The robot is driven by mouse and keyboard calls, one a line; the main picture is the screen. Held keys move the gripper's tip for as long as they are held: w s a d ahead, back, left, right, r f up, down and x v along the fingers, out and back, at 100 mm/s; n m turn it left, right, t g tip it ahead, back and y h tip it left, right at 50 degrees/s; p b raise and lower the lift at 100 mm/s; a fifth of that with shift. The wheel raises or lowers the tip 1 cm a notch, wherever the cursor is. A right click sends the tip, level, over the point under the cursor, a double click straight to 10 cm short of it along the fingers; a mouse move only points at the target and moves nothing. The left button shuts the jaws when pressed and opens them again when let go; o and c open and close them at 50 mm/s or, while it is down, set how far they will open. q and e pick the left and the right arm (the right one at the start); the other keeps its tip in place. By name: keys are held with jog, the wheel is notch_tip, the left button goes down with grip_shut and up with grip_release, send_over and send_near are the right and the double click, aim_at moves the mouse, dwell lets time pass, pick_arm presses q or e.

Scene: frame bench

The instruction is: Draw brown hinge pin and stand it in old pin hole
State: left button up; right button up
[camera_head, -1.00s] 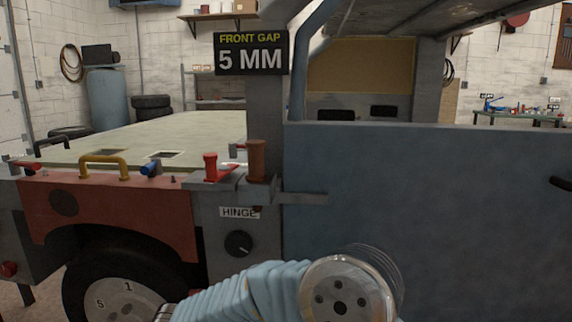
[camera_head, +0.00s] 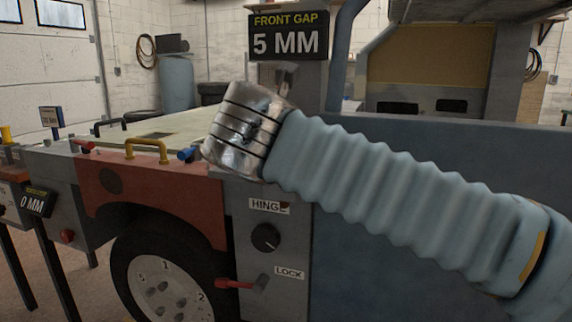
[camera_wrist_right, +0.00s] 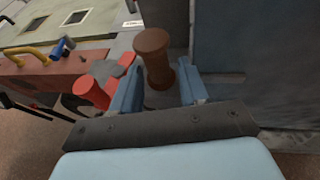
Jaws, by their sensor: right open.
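The brown hinge pin (camera_wrist_right: 156,58) stands upright in the right wrist view, wide at its top and narrower below. My right gripper (camera_wrist_right: 158,84) is open, with one blue finger on each side of the pin. Whether a finger touches it I cannot tell. In the head view my right wrist and arm cover the pin and the hinge bracket. The old pin hole cannot be made out. My left gripper is out of view.
The blue-grey door (camera_head: 345,245) is close on the right. A yellow handle (camera_head: 147,150) and a blue-ended piece (camera_head: 187,154) are on the front at left. Below are the HINGE knob (camera_head: 265,237) and a red lock lever (camera_head: 236,284). A sign (camera_head: 289,36) reads 5 MM.

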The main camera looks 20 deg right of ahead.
jog(key=x, duration=0.6)
jog(key=shift+w+a, duration=0.15)
jog(key=shift+w, duration=0.05)
jog(key=shift+c, duration=0.2)
jog(key=shift+r, duration=0.1)
grip_shut()
